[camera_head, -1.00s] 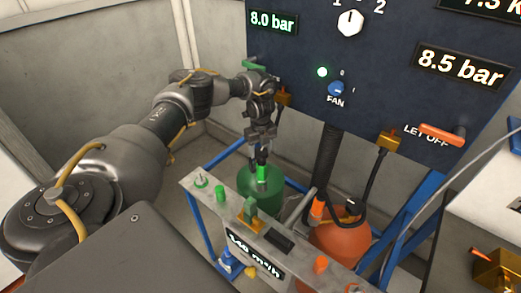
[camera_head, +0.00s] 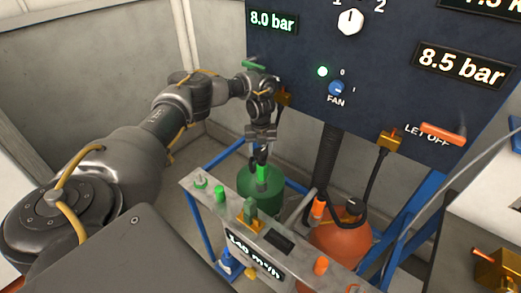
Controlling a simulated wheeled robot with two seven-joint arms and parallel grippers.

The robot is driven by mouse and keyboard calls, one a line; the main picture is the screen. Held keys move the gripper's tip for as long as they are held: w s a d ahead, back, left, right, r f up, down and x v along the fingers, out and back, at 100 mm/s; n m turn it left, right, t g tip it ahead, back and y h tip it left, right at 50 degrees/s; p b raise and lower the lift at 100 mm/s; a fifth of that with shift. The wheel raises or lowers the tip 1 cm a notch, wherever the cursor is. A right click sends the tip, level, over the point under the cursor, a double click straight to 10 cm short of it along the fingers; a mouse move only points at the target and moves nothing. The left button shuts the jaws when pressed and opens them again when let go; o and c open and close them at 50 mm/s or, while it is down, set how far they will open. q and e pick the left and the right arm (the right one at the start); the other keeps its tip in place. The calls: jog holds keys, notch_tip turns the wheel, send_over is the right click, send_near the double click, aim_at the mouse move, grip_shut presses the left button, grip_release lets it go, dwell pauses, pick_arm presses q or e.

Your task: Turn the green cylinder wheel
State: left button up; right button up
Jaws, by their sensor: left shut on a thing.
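The green cylinder (camera_head: 262,187) stands upright behind the metal rail, in the blue frame. Its green wheel (camera_head: 262,174) is at the top centre of the cylinder, partly hidden by my gripper. My left gripper (camera_head: 261,163) reaches down from above and is shut on the wheel. The gripper body has turned so that its broad side faces the camera. My right gripper is not in view.
An orange cylinder (camera_head: 338,246) stands to the right with black hoses. The metal rail (camera_head: 290,258) carries green and orange knobs and a flow display. The dark panel (camera_head: 390,60) behind has bar displays, a fan switch and an orange lever (camera_head: 442,135).

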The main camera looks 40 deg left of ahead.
aim_at(260, 152)
pick_arm(q)
jog(key=o, duration=1)
notch_tip(260, 152, up, 11)
jog(key=shift+f, duration=0.1)
dwell(0.3)
